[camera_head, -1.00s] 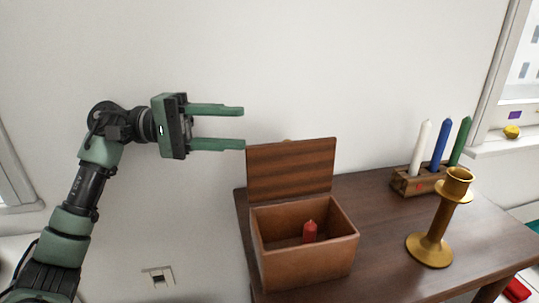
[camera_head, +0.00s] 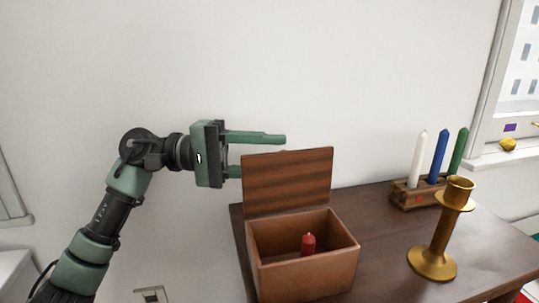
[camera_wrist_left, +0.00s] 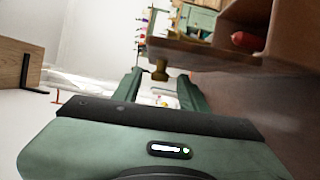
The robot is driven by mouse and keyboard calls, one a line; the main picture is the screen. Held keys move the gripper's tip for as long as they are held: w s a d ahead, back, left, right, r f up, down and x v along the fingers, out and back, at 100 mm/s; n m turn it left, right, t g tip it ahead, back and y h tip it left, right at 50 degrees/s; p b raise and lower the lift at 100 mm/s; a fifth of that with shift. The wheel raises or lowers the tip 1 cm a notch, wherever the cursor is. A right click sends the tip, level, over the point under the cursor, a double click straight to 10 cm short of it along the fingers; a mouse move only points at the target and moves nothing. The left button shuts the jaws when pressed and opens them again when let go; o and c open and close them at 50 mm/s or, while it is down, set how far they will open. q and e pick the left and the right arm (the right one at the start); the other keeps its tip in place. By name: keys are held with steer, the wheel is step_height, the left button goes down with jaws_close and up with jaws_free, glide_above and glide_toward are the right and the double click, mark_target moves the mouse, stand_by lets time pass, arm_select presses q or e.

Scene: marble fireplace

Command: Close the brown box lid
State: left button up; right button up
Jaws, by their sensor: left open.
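The brown wooden box (camera_head: 303,270) stands on the dark table with its striped lid (camera_head: 288,183) raised upright at its back edge. My left gripper (camera_head: 258,148) is open and empty, at the lid's upper left. Its upper finger reaches just above the lid's top edge. The lower finger passes behind the lid, where its tip is hidden. I cannot tell whether either finger touches the lid. My right gripper is not in view.
On the table (camera_head: 390,268), a gold candlestick (camera_head: 438,235) stands right of the box. Behind it, a wooden holder (camera_head: 412,197) carries white, blue and green candles. The white wall (camera_head: 330,70) is close behind. The space above the box is clear.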

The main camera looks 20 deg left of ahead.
arm_select(q)
steer(key=shift+d, duration=0.1)
jaws_close()
stand_by(1.4)
